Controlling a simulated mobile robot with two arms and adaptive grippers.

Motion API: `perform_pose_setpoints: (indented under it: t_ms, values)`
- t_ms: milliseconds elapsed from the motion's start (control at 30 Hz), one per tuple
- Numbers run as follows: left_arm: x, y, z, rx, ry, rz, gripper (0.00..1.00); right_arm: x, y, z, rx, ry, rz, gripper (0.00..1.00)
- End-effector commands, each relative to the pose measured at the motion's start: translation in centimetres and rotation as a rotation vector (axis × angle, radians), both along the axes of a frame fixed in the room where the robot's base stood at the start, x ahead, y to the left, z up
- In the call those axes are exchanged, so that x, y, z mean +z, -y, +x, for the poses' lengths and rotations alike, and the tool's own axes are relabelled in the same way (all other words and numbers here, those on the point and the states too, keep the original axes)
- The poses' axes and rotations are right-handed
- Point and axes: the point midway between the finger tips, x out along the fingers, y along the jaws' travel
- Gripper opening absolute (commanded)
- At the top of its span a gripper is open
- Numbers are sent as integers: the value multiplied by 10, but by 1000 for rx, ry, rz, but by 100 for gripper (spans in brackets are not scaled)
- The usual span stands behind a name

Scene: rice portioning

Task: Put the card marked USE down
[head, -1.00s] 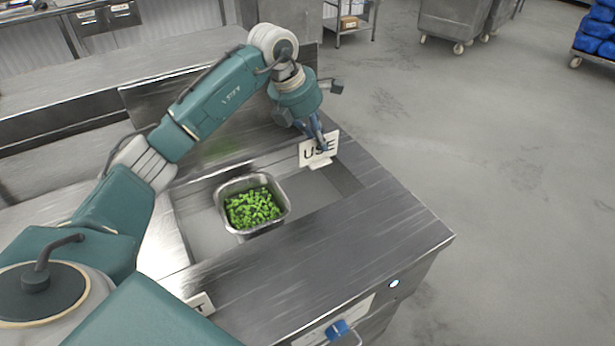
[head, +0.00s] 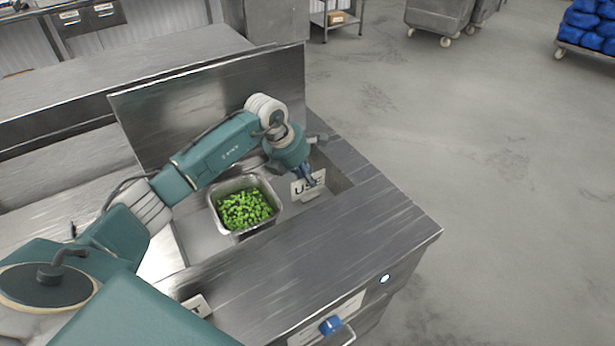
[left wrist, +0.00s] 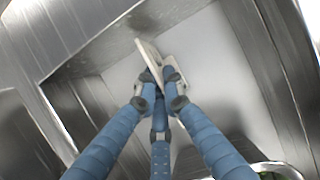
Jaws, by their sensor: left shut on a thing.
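The white card marked USE (head: 300,188) is in my left gripper (head: 312,181), over the bare right part of a recessed well in the steel counter. Its printed face is toward the head view and it stands roughly upright. In the left wrist view, the blue fingers of the left gripper (left wrist: 160,84) are closed around the card (left wrist: 146,52), with its pale base beside it. I cannot tell whether the base touches the well floor (left wrist: 205,75). My right gripper is not in view.
A steel pan (head: 275,197) of green pieces stands in the well just left of the card. A raised steel panel (head: 200,95) is behind. Another card (head: 197,304), partly hidden by my arm, lies near the front. The counter's right side (head: 350,235) is clear.

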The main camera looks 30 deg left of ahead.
Motion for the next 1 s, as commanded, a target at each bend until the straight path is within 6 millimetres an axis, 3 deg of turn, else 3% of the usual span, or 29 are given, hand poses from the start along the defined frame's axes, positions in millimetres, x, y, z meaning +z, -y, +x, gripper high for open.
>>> perform_pose_setpoints:
  t_ms: [167, 300, 667, 767, 1000]
  values:
    - [-3, 0, 0, 0, -1, 1, 0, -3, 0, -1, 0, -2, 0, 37]
    - [-2, 0, 0, 0, -1, 1, 26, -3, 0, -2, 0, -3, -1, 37]
    - [3, -1, 0, 0, 1, 0, 26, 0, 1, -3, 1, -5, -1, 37]
    - [14, -5, -3, 0, 4, 4, 26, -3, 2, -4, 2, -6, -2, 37]
    - [62, -15, -21, 0, 5, 5, 26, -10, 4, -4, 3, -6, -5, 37]
